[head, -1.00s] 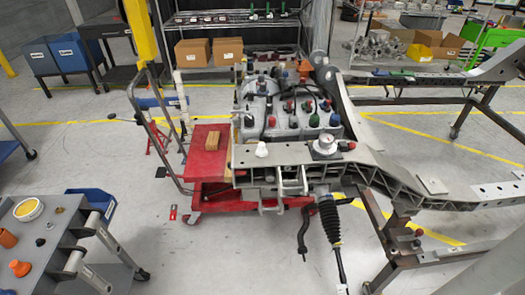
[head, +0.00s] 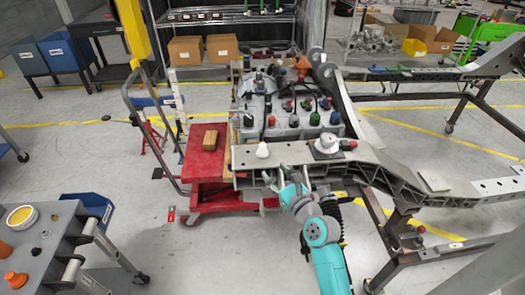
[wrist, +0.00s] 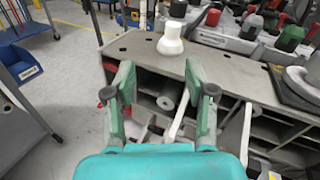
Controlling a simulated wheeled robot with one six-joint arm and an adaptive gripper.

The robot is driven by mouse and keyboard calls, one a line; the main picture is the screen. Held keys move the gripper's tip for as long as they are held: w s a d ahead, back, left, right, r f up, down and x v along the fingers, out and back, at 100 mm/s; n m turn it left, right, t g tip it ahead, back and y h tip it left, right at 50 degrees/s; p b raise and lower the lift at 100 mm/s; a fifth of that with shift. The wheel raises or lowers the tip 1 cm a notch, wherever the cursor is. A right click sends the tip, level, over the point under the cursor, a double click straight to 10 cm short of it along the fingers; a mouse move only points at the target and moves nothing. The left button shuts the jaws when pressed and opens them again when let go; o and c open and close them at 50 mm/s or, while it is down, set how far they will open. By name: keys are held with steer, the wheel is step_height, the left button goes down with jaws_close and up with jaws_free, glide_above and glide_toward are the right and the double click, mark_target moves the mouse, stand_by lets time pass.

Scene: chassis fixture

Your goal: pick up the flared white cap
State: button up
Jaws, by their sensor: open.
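The flared white cap (head: 263,150) stands upright on the flat top of the grey chassis rail (head: 245,158), near its left end. In the wrist view the cap (wrist: 171,40) has a narrow neck above a wide, flared base. My gripper (head: 279,182) is at the near side of the rail, close below and right of the cap in the head view. In the wrist view my gripper (wrist: 163,78) has its two fingers spread with nothing between them. The cap is beyond the fingertips, slightly right of the middle of the gap, and apart from them.
A white knob on a dark plate (head: 327,146) stands to the right on the rail, with a red-capped fitting beside it. Several coloured caps sit on the assembly (head: 290,118) behind. A red cart (head: 205,160) stands left. The rail top around the white cap is clear.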

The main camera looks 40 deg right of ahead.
mark_target(264, 147)
steer(key=shift+m, duration=0.7)
steer(key=w+d, duration=0.1)
steer(key=w, duration=0.1)
steer(key=w+r, duration=0.1)
steer(key=w, duration=0.1)
steer(key=w+d, duration=0.1)
steer(key=shift+w+d+r, duration=0.35)
steer(key=shift+w+r, duration=0.05)
steer(key=shift+d+x, duration=0.2)
steer(key=shift+x, duration=2.95)
steer(key=shift+f, duration=0.1)
steer(key=shift+s, duration=0.1)
steer(key=c, duration=1)
step_height(264, 147, up, 10)
